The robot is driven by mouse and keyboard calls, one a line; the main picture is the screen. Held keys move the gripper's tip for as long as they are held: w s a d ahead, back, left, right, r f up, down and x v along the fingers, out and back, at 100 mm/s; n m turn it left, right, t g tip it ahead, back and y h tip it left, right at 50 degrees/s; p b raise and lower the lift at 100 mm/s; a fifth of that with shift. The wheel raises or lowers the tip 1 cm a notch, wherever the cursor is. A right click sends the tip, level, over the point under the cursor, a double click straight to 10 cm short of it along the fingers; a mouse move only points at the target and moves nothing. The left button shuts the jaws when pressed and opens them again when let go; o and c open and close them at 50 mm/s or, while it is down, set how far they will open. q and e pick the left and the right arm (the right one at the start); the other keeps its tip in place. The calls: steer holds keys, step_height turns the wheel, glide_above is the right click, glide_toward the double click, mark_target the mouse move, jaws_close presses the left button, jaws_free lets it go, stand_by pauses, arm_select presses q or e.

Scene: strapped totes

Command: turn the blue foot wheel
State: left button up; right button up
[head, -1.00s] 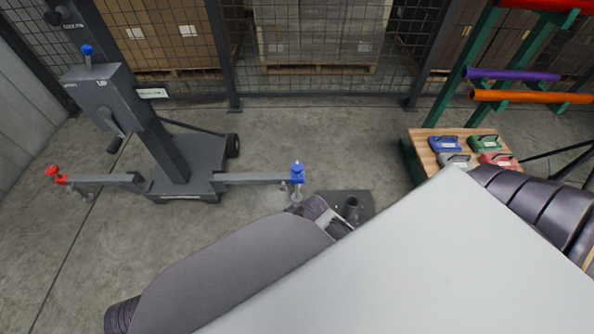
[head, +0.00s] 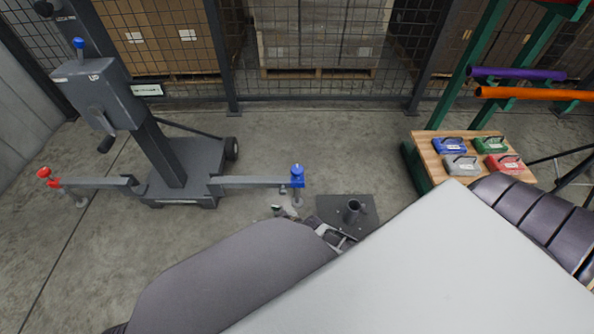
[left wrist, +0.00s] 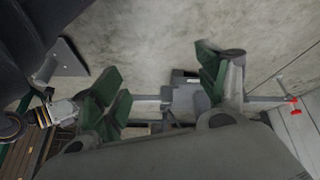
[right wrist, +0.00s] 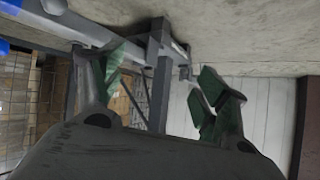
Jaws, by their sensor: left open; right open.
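The blue foot wheel (head: 297,172) sits on top of the right-hand outrigger end of the grey mast stand, above a small foot. My right gripper (head: 280,211) shows only partly in the head view, just below and left of that foot, apart from the wheel. In the right wrist view its green fingers (right wrist: 160,75) are spread and empty. Blue parts at that view's left edge (right wrist: 5,47) are cut off, and I cannot tell if they are the wheel. My left gripper (left wrist: 160,75) is open and empty in the left wrist view; I cannot make it out in the head view.
A red foot wheel (head: 43,172) is on the opposite outrigger. A dark floor plate with a short post (head: 352,212) lies right of the blue wheel. A wooden-topped table (head: 429,152) with several coloured blocks stands at right. A mesh fence is behind.

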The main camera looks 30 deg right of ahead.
steer(key=w+d+f+t, duration=0.2)
steer(key=d+f, duration=0.1)
steer(key=d, duration=0.1)
steer(key=m+t+h, duration=0.2)
steer(key=t+h, duration=0.2)
steer(key=t, duration=0.2)
glide_toward(297, 168)
steer(key=s, duration=0.4)
arm_select(q)
steer(key=d+f+t+h, duration=0.1)
steer(key=d+f, duration=0.3)
steer(key=shift+s+f+n+h, duration=0.25)
steer(key=shift+s+n+h, duration=0.05)
steer(key=shift+s+h, duration=0.1)
arm_select(e)
steer(key=shift+d+f, duration=0.1)
steer(key=shift+d, duration=0.1)
arm_select(q)
steer(key=shift+d+f, duration=0.1)
arm_select(e)
steer(key=shift+w, duration=0.2)
